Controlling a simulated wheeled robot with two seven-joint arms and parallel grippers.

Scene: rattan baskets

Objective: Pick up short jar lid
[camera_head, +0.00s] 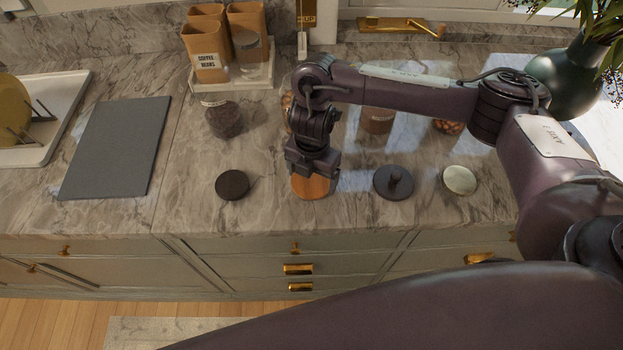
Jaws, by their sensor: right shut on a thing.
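My right gripper (313,174) points down at the front of the marble counter. It is shut on the wooden orange-brown lid (309,189), which is partly covered by the fingers. I cannot tell whether this lid touches the counter or is slightly raised. To its left lies a round black lid (232,185). To its right lie a dark lid with a knob (394,183) and a pale round lid (459,180). Several jars stand behind, among them a jar with dark contents (223,117) and a jar with brown contents (377,119). My left gripper is not in view.
A grey board (117,147) and a white tray (50,140) with a yellow plate lie at the left. Brown canisters (205,58) stand at the back. A dark green vase (567,78) stands at the right. The counter's front edge is close to the lids.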

